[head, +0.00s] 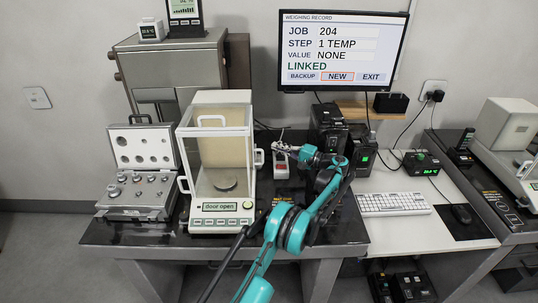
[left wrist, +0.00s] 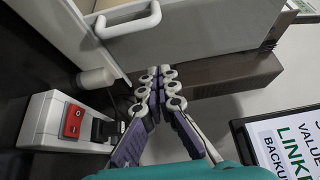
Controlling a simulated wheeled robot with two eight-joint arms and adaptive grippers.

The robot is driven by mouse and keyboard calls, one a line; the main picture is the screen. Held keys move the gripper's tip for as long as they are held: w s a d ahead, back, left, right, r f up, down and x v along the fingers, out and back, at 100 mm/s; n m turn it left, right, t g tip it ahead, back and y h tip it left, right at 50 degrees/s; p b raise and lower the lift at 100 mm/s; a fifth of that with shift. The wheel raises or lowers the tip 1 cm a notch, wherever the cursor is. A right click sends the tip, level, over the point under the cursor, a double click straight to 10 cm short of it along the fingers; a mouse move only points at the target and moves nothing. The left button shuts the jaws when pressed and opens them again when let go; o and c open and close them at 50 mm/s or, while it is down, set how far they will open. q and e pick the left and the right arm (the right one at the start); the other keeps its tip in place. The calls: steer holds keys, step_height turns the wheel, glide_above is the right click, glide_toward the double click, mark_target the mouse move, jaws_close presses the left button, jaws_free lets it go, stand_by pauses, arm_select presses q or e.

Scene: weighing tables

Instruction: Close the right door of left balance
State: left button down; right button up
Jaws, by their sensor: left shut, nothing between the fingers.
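The left balance (head: 222,196) stands on the dark table, with a glass draft shield and a pan (head: 225,183) inside. Its display (head: 219,207) reads "door open". The handle of its right door (head: 259,158) sits farther back than the left side handle (head: 183,185). My left gripper (head: 282,148) is just right of the right door handle, apart from it as far as I can tell. In the left wrist view its fingers (left wrist: 160,76) are shut and empty, below and right of a white door handle (left wrist: 128,20). My right gripper is not in view.
A white block with a red switch (left wrist: 73,120) lies close to my left gripper. An open weight case (head: 140,190) stands left of the balance. Black boxes (head: 328,130), a monitor (head: 340,50) and a keyboard (head: 394,203) are to the right.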

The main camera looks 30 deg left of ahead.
arm_select(q)
steer(key=s, duration=0.1)
steer(key=s+a+b, duration=0.2)
steer(key=s, duration=0.1)
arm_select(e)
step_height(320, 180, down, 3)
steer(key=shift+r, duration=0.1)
arm_select(q)
steer(key=shift+w, duration=0.1)
